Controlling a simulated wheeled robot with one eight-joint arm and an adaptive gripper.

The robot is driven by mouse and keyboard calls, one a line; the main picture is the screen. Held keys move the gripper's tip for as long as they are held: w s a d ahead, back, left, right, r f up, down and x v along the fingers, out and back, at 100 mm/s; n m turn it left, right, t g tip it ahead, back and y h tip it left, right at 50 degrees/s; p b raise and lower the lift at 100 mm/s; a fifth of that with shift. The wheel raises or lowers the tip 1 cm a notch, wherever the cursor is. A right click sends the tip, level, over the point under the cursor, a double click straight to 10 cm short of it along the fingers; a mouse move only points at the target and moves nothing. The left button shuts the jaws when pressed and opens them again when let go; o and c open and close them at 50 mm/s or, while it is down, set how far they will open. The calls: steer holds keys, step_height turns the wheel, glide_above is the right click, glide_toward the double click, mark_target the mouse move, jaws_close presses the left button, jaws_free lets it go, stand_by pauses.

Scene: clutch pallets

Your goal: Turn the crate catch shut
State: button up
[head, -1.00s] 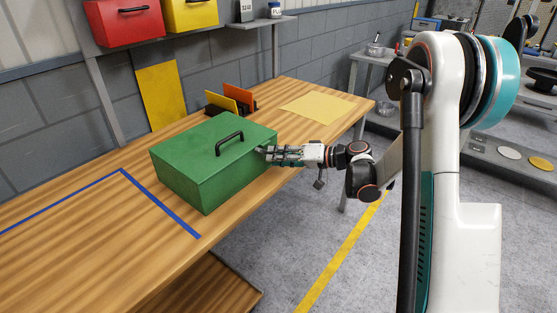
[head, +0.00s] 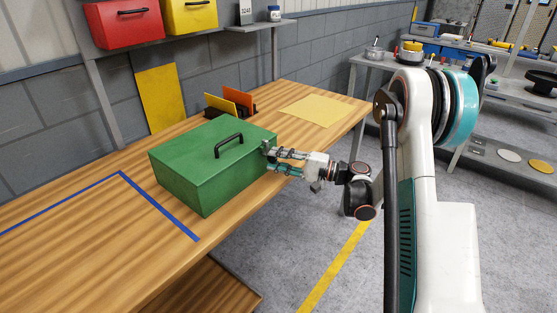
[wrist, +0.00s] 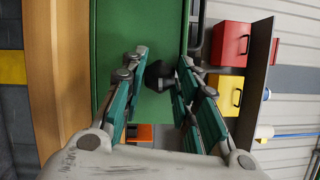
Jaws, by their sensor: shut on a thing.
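The green crate (head: 190,172) is a closed box with a black handle on its lid, standing on the wooden bench. My gripper (head: 269,154) is at the crate's right end, its fingers pointing at that wall. In the wrist view the green wall (wrist: 130,25) lies ahead, and a dark knob-like catch (wrist: 158,76) sits between the fingertips. My gripper (wrist: 161,68) is shut on this catch. In the head view the fingers mostly hide the catch, and I cannot tell its turn angle.
The wooden bench (head: 95,230) bears blue tape left of the crate. An orange and yellow file rack (head: 230,105) stands behind it, and a yellow sheet (head: 318,110) lies to the right. Red (head: 125,22) and yellow (head: 190,14) boxes sit on a shelf above.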

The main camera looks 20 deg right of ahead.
steer(key=shift+m, duration=0.5)
steer(key=o, duration=1.1)
steer(key=shift+c, duration=0.2)
steer(key=v, duration=1.2)
steer(key=shift+f, duration=0.15)
